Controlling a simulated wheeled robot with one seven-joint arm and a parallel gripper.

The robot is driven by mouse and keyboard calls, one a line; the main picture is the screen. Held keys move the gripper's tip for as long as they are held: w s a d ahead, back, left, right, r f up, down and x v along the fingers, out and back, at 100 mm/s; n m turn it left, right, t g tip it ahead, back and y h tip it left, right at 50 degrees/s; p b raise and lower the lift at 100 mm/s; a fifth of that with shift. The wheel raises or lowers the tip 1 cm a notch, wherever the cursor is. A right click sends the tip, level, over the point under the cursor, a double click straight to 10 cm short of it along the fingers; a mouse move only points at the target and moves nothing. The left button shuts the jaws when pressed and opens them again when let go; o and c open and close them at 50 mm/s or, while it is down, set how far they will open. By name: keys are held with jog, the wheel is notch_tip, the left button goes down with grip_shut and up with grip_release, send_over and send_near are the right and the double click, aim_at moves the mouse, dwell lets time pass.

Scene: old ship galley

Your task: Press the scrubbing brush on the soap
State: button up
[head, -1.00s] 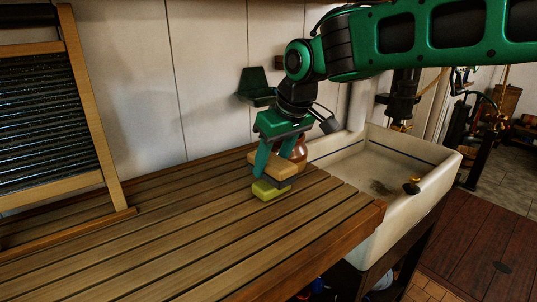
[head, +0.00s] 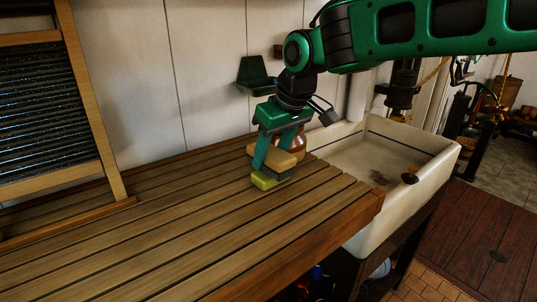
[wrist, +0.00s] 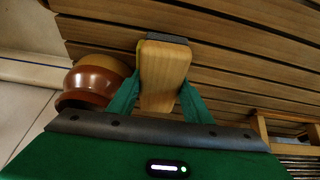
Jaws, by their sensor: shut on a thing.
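The scrubbing brush (head: 272,157) has a pale wooden back and is held between the two fingers of my gripper (head: 274,153). The soap (head: 266,181) is a yellow-green block on the slatted wooden counter, directly under the brush. In the head view the brush's underside is at the soap's top, and I see no clear gap between them. In the wrist view the brush's wooden back (wrist: 163,75) lies between my green fingers (wrist: 157,97), and only a thin yellowish edge shows beside it; the soap is mostly hidden there.
A brown round pot (head: 293,142) stands close behind my gripper; it also shows in the wrist view (wrist: 91,84). A white sink (head: 437,173) adjoins the counter (head: 180,235) on the right. A washboard (head: 50,110) leans at the left. The counter's front is clear.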

aim_at(271, 150)
jog(key=shift+f, duration=0.55)
dwell(1.2)
jog(key=shift+r, duration=0.1)
jog(key=shift+r, duration=3.5)
